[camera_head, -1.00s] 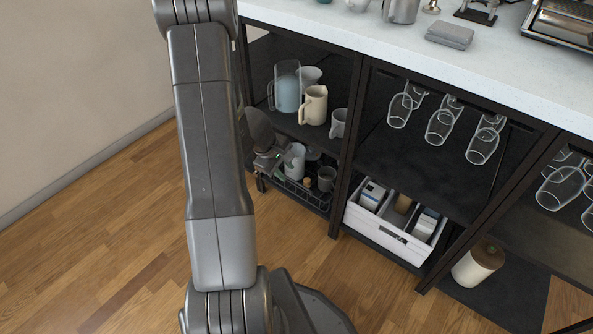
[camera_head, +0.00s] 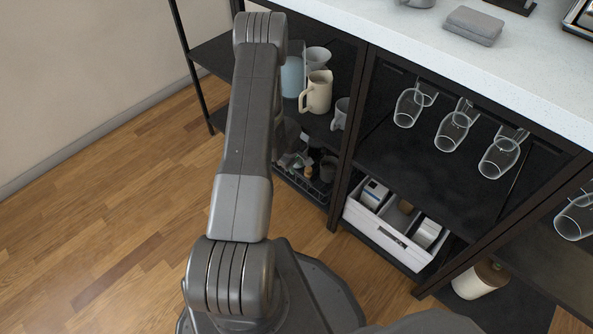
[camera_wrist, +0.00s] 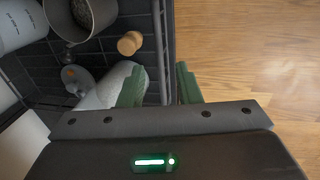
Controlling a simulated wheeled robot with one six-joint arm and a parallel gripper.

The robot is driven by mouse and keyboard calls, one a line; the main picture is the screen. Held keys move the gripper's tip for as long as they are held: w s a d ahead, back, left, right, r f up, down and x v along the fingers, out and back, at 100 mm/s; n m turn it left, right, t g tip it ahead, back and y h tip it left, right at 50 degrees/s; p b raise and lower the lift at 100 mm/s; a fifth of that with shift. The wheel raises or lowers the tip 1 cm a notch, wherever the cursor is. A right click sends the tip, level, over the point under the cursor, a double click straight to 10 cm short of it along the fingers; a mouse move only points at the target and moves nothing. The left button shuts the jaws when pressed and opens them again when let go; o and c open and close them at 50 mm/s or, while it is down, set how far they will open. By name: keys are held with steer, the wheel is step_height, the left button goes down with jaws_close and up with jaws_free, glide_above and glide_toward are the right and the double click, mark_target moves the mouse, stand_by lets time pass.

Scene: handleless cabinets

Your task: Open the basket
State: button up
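The black wire basket (camera_head: 318,196) stands on the bottom shelf of the left cabinet section, partly hidden by my arm. In the wrist view its front rim (camera_wrist: 158,45) runs up the picture, with cups and bottles inside. My gripper (camera_wrist: 160,86) has two green fingers apart, one on the basket's inner side and one on the outer side over the floor. The rim lies between them, with a visible gap beside the outer finger. In the head view my gripper (camera_head: 296,160) is small and partly hidden at the basket.
A white divided box (camera_head: 385,236) sits on the shelf to the right. Mugs and a cream pitcher (camera_head: 317,92) stand on the shelf above the basket. A dark cabinet post (camera_head: 343,170) is close on the right. Wooden floor (camera_head: 110,200) is clear in front and left.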

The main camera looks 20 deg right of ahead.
mark_target(297, 172)
steer(key=shift+w+d+f+b, duration=0.15)
steer(key=shift+f+b, duration=0.1)
steer(key=shift+f, duration=0.6)
steer(key=shift+d+f+b, duration=0.15)
steer(key=shift+f+b, duration=0.05)
steer(key=shift+f, duration=0.6)
steer(key=shift+c, duration=0.2)
jaws_close()
steer(key=shift+a, duration=0.1)
